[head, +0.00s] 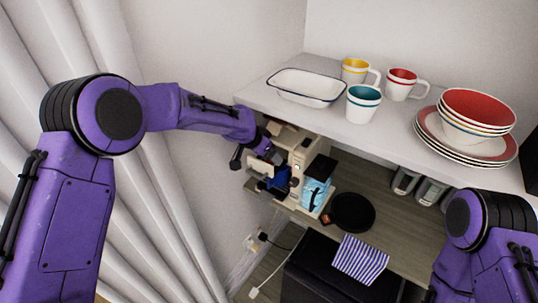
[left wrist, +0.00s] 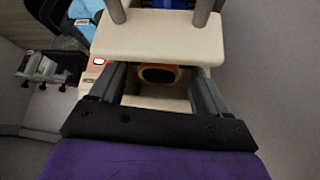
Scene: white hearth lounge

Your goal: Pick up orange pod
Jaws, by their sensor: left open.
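An orange, round, hollow-looking thing, likely the orange pod (left wrist: 160,74), shows in the left wrist view between my fingers. A cream plate of the machine covers its upper part. I cannot make it out clearly in the head view. My left gripper (left wrist: 160,88) is open, with one finger on each side of the orange thing; contact is not visible. In the head view my left gripper (head: 272,156) reaches in at the cream coffee machine (head: 299,155) below the white shelf. My right arm shows at the lower right, but its gripper is out of view.
The white shelf (head: 390,125) above bears an enamel dish (head: 305,87), several mugs and stacked plates with bowls. A light blue bag (head: 316,190) and a round black pan (head: 352,212) stand beside the machine. A striped cloth (head: 360,259) lies on a black box.

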